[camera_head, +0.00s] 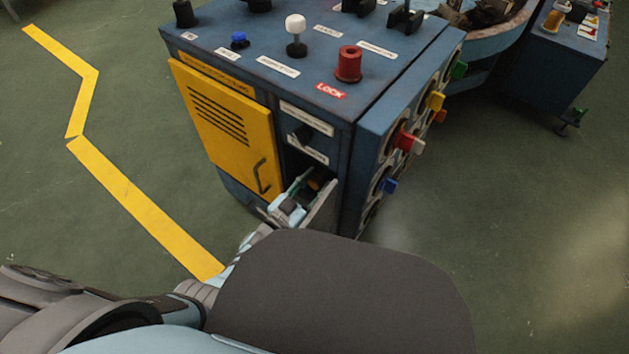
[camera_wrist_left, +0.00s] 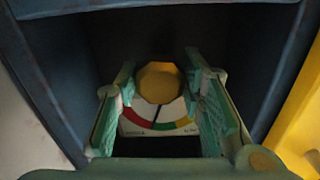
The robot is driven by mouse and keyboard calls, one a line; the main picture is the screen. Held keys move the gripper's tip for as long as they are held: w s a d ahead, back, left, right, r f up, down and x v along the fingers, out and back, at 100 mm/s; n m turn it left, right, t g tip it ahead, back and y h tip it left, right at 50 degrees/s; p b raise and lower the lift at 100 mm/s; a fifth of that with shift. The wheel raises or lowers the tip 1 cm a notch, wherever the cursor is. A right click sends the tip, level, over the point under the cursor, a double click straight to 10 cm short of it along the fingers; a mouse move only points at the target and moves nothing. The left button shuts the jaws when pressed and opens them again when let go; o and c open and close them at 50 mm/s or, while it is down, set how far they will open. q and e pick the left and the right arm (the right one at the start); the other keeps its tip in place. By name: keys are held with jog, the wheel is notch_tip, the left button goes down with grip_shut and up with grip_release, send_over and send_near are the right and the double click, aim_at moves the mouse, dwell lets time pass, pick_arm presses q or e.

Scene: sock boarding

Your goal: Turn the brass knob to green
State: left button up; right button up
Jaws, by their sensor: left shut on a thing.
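The brass knob (camera_wrist_left: 158,82) is a faceted yellow knob inside a dark recess of the blue cabinet. A white dial plate (camera_wrist_left: 160,126) with red, green and yellow bands shows below it. Red is at the left, green near the middle and yellow at the right. A thin dark line crosses the bands near the red-green border; I cannot tell if it is the pointer. My left gripper (camera_wrist_left: 158,92) is shut on the knob, one finger at each side. In the head view my left gripper (camera_head: 305,188) reaches into the recess. My right gripper is not in view.
The blue cabinet (camera_head: 250,48) has a yellow louvred door (camera_head: 225,120) left of the recess. Coloured handles, including a red one (camera_head: 405,141), stick out on the right side. Green floor is clear at right.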

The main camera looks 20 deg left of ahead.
pick_arm(q)
jog(key=n+p, duration=0.1)
jog(key=n, duration=0.4)
jog(key=shift+n, duration=0.4)
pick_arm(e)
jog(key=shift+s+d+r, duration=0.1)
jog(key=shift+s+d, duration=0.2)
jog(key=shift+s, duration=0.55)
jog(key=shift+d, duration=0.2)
pick_arm(q)
jog(key=o, duration=1.1)
jog(key=shift+o, duration=0.2)
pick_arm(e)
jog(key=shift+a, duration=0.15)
pick_arm(q)
jog(key=shift+s, duration=0.15)
jog(key=v, duration=1.1)
jog(key=shift+s+a, duration=0.15)
jog(key=shift+s, duration=0.2)
jog(key=shift+f, duration=0.1)
